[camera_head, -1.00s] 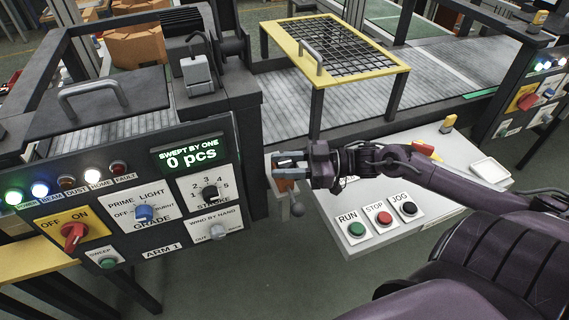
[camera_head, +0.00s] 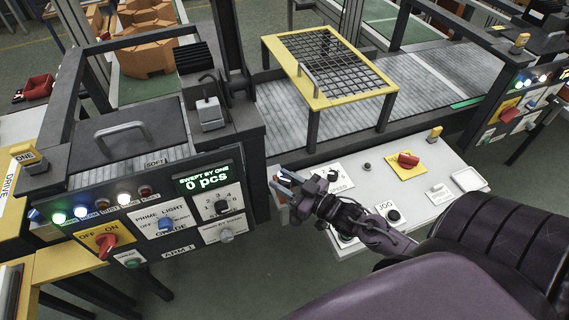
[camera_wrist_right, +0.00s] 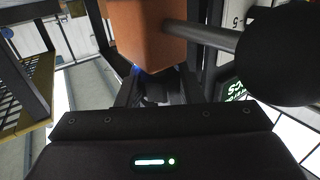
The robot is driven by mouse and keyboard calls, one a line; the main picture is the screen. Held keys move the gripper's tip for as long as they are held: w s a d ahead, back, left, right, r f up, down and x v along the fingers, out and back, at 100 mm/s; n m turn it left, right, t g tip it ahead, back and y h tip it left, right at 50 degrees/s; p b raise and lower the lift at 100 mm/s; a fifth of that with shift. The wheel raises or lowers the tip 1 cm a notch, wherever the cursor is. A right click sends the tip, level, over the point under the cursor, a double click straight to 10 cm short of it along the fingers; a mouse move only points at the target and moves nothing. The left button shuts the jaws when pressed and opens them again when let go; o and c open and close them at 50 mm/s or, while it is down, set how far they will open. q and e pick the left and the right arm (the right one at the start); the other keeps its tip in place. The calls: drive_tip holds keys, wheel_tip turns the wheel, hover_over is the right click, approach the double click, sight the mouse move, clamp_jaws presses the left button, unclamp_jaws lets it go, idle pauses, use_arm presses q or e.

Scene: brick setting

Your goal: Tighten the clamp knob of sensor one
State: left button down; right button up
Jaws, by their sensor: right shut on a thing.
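A yellow block marked ONE (camera_head: 25,156) stands at the far left of the head view, beside the dark machine frame. I cannot make out a clamp knob on it. My right gripper (camera_head: 281,181) is at the front-left corner of the white control desk, well to the right of that block. In the right wrist view an orange-brown block (camera_wrist_right: 150,35) sits at the jaws, with a grey rod (camera_wrist_right: 200,37) and a black ball (camera_wrist_right: 280,55) to its right. My right gripper is shut on the orange-brown block; the contact is partly hidden. My left gripper is not in view.
The dark ARM 1 panel (camera_head: 184,248) with knobs and lamps stands left of my right gripper. The white control desk (camera_head: 440,210) lies under my right arm. A yellow-framed mesh guard (camera_head: 388,92) stands over the conveyor behind.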

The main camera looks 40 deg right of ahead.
drive_tip(key=m+h, duration=0.1)
drive_tip(key=m+h+p, duration=0.1)
drive_tip(key=h, duration=0.1)
drive_tip(key=shift+a+r+t, duration=0.1)
drive_tip(key=shift+r+t, duration=0.1)
drive_tip(key=shift+t, duration=0.2)
drive_tip(key=m+h+p, duration=0.1)
drive_tip(key=m+h, duration=0.1)
drive_tip(key=shift+f+h, duration=0.1)
drive_tip(key=shift+h, duration=0.3)
drive_tip(key=m+h, duration=0.2)
drive_tip(key=h, duration=0.1)
drive_tip(key=shift+h, duration=0.4)
drive_tip(key=shift+f+m+g+h, duration=0.1)
drive_tip(key=shift+m+g+h, duration=0.5)
drive_tip(key=shift+m+h, duration=0.85)
drive_tip(key=shift+h, duration=0.45)
drive_tip(key=o, duration=1)
drive_tip(key=shift+c, duration=0.2)
